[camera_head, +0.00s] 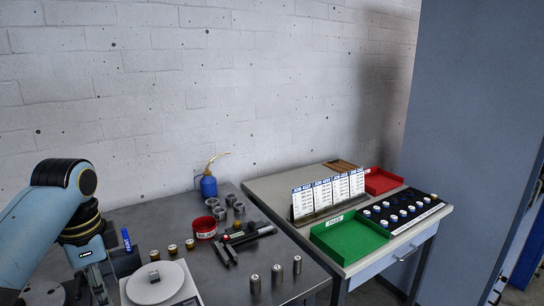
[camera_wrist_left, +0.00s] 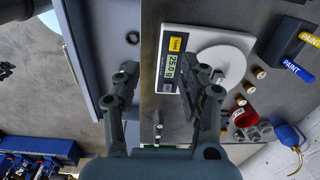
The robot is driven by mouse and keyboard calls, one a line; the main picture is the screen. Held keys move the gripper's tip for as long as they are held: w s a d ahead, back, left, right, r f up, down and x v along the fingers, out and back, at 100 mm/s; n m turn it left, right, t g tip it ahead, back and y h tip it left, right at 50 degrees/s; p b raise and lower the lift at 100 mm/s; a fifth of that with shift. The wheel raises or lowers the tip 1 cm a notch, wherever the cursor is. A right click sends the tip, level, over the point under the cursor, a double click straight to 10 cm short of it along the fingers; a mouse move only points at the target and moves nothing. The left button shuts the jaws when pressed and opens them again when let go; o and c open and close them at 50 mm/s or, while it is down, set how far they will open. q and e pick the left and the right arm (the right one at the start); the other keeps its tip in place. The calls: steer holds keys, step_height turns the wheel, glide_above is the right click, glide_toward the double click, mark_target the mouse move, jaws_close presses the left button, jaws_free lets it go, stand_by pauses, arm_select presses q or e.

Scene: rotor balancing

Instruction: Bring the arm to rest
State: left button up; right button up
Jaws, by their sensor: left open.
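My left arm comes in from the left in the head view. Its gripper (camera_head: 97,286) hangs over the metal bench, beside the scale (camera_head: 190,300). In the left wrist view the two fingers of the gripper (camera_wrist_left: 158,85) are spread with nothing between them. The scale (camera_wrist_left: 172,45) lies beyond the fingers there, and its display seems to read about 25.0. In the head view a small grey metal piece (camera_head: 154,276) sits on the round white pan (camera_head: 170,287). My right gripper is in neither view.
The bench holds several brass-topped cylinders (camera_head: 172,249), a red tin (camera_head: 204,228), a blue oil can (camera_head: 208,186), dark bars (camera_head: 250,236) and metal cylinders (camera_head: 276,274). On the right table (camera_head: 275,195) stand job cards (camera_head: 322,193), a green tray (camera_head: 350,237) and a red tray (camera_head: 381,182).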

arm_select(q)
steer(key=s+d+r+n+t, duration=0.1)
steer(key=s+d+n+t, duration=0.2)
steer(key=s+n, duration=1.4)
steer(key=s+a+f+m+b, duration=0.1)
steer(key=s+f+m+b, duration=0.15)
steer(key=f, duration=0.85)
steer(key=s+f+m+g+b, duration=0.1)
steer(key=s+f+m+b, duration=0.2)
steer(key=f, duration=0.8)
steer(key=s+a+f+m+b, duration=0.1)
steer(key=s+f+b, duration=0.25)
steer(key=f, duration=0.75)
steer(key=s+f+b, duration=0.4)
steer(key=s+f, duration=0.5)
steer(key=f, duration=0.4)
steer(key=s+a+f+g+b, duration=0.1)
steer(key=s+f+b, duration=0.4)
steer(key=s+f, duration=0.4)
step_height(320, 180, down, 5)
steer(key=shift+s+a+y, duration=0.2)
steer(key=shift+y, duration=0.1)
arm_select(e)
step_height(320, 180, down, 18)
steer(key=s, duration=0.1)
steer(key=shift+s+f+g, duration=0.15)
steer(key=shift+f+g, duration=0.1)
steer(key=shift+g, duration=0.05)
